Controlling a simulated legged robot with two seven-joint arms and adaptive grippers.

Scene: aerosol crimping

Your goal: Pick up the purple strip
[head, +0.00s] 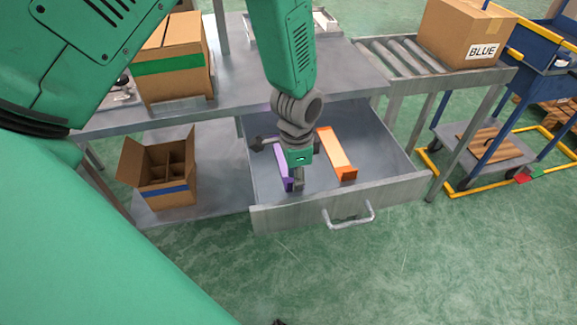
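The purple strip (282,166) lies in the open grey drawer (330,207), left of the middle, and is partly hidden by my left gripper. My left gripper (297,183) reaches down into the drawer, with its fingers at the strip's right side near its front end. I cannot tell whether the fingers touch the strip or how far apart they are. An orange strip (336,154) lies in the drawer to the right of the gripper. My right gripper is not in view.
The drawer's front wall and handle (348,214) stand out from the metal table (345,72). An open divided carton (166,180) stands on the lower shelf to the left. A carton with a green band (172,66) is on the tabletop. A roller conveyor (405,52) carries a box labelled BLUE (455,36).

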